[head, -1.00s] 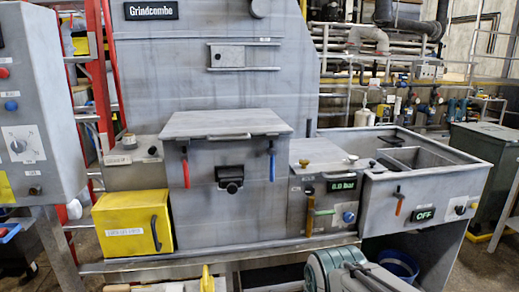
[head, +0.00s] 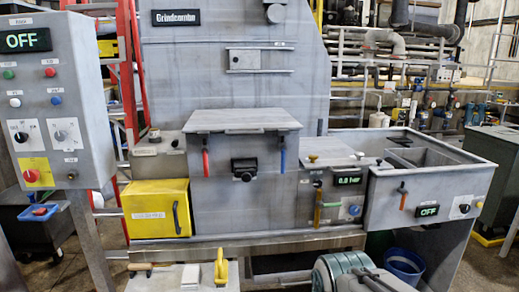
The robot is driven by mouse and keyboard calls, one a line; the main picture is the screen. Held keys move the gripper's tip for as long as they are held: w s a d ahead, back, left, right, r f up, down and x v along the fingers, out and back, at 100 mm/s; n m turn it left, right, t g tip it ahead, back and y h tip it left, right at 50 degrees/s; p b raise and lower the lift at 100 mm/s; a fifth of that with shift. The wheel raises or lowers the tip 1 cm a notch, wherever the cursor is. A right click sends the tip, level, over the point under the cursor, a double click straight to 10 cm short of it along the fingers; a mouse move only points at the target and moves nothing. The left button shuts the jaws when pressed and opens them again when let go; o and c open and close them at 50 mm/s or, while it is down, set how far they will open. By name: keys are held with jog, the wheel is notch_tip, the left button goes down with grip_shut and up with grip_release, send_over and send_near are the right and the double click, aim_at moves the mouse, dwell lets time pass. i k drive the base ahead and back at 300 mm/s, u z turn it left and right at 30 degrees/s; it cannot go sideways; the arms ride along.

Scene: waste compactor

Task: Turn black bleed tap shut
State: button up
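The grey compactor (head: 236,190) fills the middle of the head view. I cannot tell for sure which fitting is the bleed tap. A small pressure unit with a green bar display (head: 348,180) stands right of the hatch box; its digits are hard to read.
A red handle (head: 205,162) and a blue handle (head: 282,160) flank the hatch box. A yellow box (head: 157,209) is at left, a control panel (head: 55,105) at far left. A sink (head: 425,160) is at right, with a blue bucket (head: 404,264) below. A low shelf holds a yellow tool (head: 221,268).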

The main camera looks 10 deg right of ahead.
aim_at(317, 183)
jog(key=u, duration=0.65)
jog(key=i, duration=0.45)
jog(key=z, duration=1.25)
